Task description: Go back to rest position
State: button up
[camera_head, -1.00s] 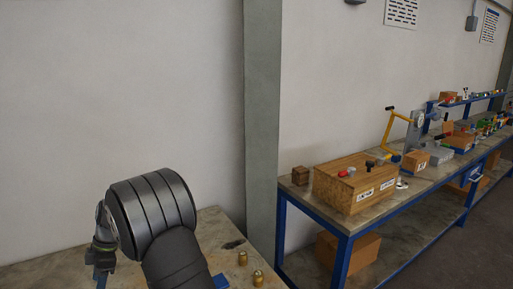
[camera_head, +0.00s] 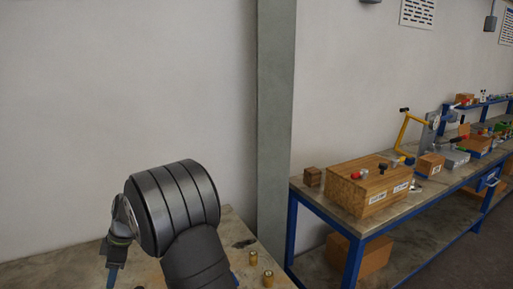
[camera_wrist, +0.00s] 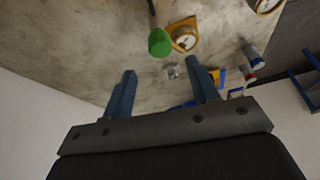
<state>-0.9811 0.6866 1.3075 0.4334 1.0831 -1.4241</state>
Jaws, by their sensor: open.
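My gripper (camera_wrist: 162,92) shows in the wrist view with its two blue fingers spread apart and nothing between them. It is open and held above a worn workbench top (camera_wrist: 95,50). In the head view my arm stands over the near bench (camera_head: 50,277), and part of the gripper shows at the left of the wrist, pointing down. Its fingertips are not clear there.
The wrist view shows a green object (camera_wrist: 159,42), a yellow-framed gauge (camera_wrist: 185,38) and small metal parts on the bench. A second bench holds a wooden box (camera_head: 368,187). A grey column (camera_head: 274,130) rises between the benches.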

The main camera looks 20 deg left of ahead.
jog(key=v, duration=0.9)
jog(key=s+a+f+m+t, duration=0.1)
jog(key=f+m, duration=0.1)
jog(key=f, duration=0.3)
jog(key=s+a+f+m+t, duration=0.1)
jog(key=a+f+m, duration=0.1)
jog(key=f+m, duration=0.1)
jog(key=s+a+f+m+t, duration=0.1)
jog(key=s+f+m, duration=0.1)
jog(key=f, duration=0.4)
jog(key=shift+a+f+m+y, duration=0.3)
jog(key=shift+a+m+y, duration=0.1)
jog(key=shift+m, duration=0.2)
jog(key=shift+s+f+m, duration=0.2)
jog(key=shift+f+m, duration=0.2)
jog(key=shift+f, duration=0.3)
jog(key=o, duration=1)
jog(key=w+d+r+n+h, duration=0.25)
jog(key=r+n, duration=0.25)
jog(key=r, duration=0.4)
jog(key=w+d+r+n+h, duration=0.2)
jog(key=d+r+n, duration=0.25)
jog(key=r, duration=0.45)
jog(key=shift+n, duration=0.55)
jog(key=f, duration=0.9)
jog(key=shift+w+a+f, duration=0.15)
jog(key=shift+w, duration=0.05)
